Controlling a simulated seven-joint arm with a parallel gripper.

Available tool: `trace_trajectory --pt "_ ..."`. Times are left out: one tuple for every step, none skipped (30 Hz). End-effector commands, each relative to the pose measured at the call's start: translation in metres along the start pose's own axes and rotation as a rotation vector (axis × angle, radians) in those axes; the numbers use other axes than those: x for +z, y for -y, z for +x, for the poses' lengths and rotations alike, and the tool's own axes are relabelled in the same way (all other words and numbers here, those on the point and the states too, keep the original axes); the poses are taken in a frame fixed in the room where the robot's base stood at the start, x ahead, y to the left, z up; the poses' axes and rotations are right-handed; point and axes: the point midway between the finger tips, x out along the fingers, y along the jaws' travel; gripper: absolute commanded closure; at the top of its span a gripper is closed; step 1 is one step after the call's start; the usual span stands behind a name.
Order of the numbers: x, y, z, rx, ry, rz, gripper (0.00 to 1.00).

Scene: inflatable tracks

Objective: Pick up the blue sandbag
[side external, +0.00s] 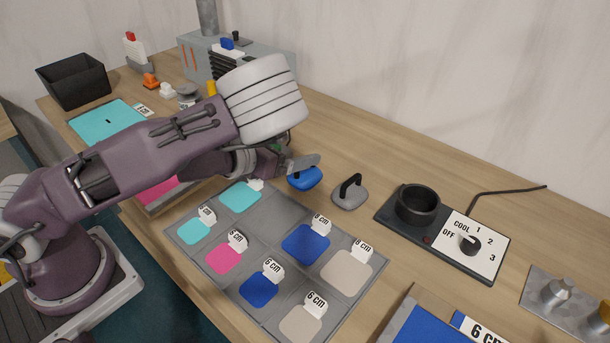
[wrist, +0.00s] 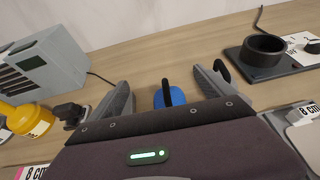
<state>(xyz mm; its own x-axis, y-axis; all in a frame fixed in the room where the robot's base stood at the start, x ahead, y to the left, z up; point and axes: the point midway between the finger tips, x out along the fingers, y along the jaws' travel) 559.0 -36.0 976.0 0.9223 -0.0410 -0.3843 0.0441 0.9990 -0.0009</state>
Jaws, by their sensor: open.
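The blue sandbag (side external: 305,179) is a small rounded blue pad lying on the wooden table, just behind the grey tray of colored squares. In the wrist view the blue sandbag (wrist: 177,95) shows with a black upright handle, between the two fingers. My gripper (side external: 301,163) is open and empty, at the blue sandbag and partly covering it in the side view. In the wrist view my gripper (wrist: 161,78) has one finger on each side of the handle, apart from it. The sandbag's near part is hidden by the gripper body.
A grey sandbag (side external: 350,196) with a black handle stands close to the right of the blue one. The grey tray (side external: 215,262) with labelled squares lies in front. A heater with a black cup (side external: 417,205) is farther right. A grey machine (wrist: 45,65) is at the back left.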

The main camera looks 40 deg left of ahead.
Motion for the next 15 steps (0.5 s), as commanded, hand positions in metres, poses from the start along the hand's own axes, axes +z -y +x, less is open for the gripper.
trace_trajectory --pt "-0.026 -0.001 0.009 0.002 -0.012 0.005 0.07" --pt "-0.038 -0.001 0.014 0.002 -0.01 0.005 0.07" --pt "-0.051 0.0 0.02 -0.002 -0.008 0.004 0.07" --pt "-0.06 0.0 0.024 -0.001 -0.007 0.003 0.07" --pt "-0.066 0.0 0.027 -0.003 -0.004 0.003 0.07" --pt "-0.073 0.0 0.03 -0.003 -0.002 0.002 0.07" --pt "-0.076 0.001 0.032 -0.003 0.0 0.001 0.07" --pt "-0.078 0.001 0.034 -0.003 0.001 0.001 0.07" --pt "-0.079 0.001 0.038 -0.004 0.002 0.0 0.07" --pt "-0.079 0.001 0.041 -0.003 0.003 0.0 0.07" --pt "-0.079 0.001 0.045 -0.005 0.004 0.0 0.07" --pt "-0.078 0.001 0.051 -0.004 0.004 0.0 0.07" --pt "-0.077 0.002 0.056 -0.005 0.005 0.0 0.07" --pt "-0.075 0.002 0.06 -0.004 0.005 -0.001 0.07" --pt "-0.072 0.003 0.067 -0.005 0.006 -0.002 0.07"
